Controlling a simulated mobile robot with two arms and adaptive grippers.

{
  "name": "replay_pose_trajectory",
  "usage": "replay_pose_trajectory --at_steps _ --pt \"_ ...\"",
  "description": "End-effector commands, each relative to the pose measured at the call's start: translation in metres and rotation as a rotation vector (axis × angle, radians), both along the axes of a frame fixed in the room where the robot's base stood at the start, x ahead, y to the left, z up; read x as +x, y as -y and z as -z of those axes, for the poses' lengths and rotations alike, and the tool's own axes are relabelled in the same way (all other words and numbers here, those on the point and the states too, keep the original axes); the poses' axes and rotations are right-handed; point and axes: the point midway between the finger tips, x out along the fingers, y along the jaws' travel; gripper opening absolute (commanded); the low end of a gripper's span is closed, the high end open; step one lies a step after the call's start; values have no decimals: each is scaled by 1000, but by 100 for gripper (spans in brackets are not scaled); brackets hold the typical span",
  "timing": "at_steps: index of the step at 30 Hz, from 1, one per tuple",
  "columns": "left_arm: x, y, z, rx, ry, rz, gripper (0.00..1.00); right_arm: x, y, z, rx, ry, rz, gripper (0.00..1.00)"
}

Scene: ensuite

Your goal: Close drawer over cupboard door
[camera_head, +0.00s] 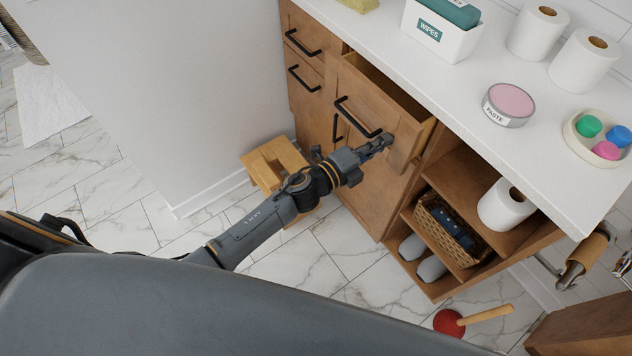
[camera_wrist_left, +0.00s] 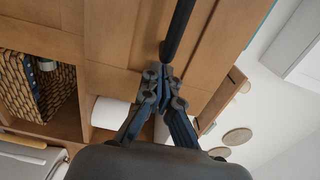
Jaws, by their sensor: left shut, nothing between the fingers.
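The wooden drawer (camera_head: 372,97) over the cupboard door (camera_head: 362,190) is partly pulled out, and its open top shows in the head view. Its black bar handle (camera_head: 358,118) also shows in the left wrist view (camera_wrist_left: 178,32). The cupboard door below looks shut, partly hidden by my arm. My left gripper (camera_head: 386,142) is shut and empty, with its fingertips at the drawer front beside the right end of the handle. In the wrist view the fingertips (camera_wrist_left: 163,72) are close to the front near the handle's end; contact is unclear. My right gripper is out of view.
The white counter (camera_head: 430,70) overhangs the cabinet and holds a wipes box (camera_head: 440,35), a paste tin (camera_head: 509,105) and paper rolls. Open shelves with a basket (camera_head: 447,230) are on the right. A wooden stool (camera_head: 270,160) stands left; a plunger (camera_head: 450,322) lies on the floor.

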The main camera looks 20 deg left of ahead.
Motion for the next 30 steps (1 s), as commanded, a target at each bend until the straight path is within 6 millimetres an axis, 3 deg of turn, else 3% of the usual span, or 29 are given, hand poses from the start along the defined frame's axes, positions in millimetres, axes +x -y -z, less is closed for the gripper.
replay_pose_trajectory --at_steps 6,12,30 --pt "32 23 1 -1 2 1 0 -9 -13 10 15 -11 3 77" --pt "47 35 1 0 0 0 0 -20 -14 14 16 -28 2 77" --pt "55 39 -3 -4 5 -2 0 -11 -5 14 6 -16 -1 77"
